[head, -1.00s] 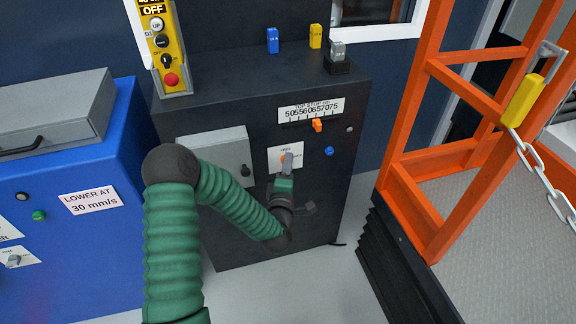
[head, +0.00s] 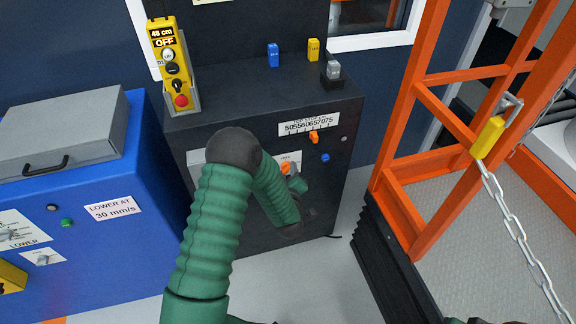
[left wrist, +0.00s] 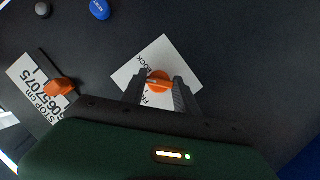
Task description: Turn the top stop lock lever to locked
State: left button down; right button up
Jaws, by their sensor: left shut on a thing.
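The top stop lock lever (left wrist: 158,80) is a small orange handle on a white label plate (left wrist: 185,58) on the dark cabinet front. In the left wrist view it sits between the two grey fingers of my left gripper (left wrist: 160,88), which is shut on it. The label is partly covered, so I cannot tell which marking the lever points at. In the head view the orange lever (head: 285,169) shows beside my left gripper (head: 294,180); my green arm hides part of the plate.
Above the lever is the top stop scale (head: 309,124) with an orange pointer (head: 314,137). A yellow pendant (head: 172,70) reads 48 cm OFF. A blue cabinet (head: 115,178) stands left, an orange lift frame (head: 395,130) right.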

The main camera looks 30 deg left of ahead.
pick_arm(q)
jog(key=m+p, duration=0.1)
jog(key=m+g+p, duration=0.1)
jog(key=p, duration=0.1)
jog(key=shift+r+g+y, duration=0.3)
jog(key=shift+r, duration=0.05)
jog(key=shift+w+f+m+g+y+p, duration=0.15)
jog(key=shift+m+g+y+p, duration=0.5)
jog(key=shift+m+p, duration=0.95)
jog(key=c, duration=0.9)
grip_release()
jog(key=shift+f, duration=0.1)
jog(key=p+v, duration=0.3)
jog(key=v, duration=1.4)
jog(key=shift+w+d, duration=0.1)
jog(key=shift+w, duration=0.15)
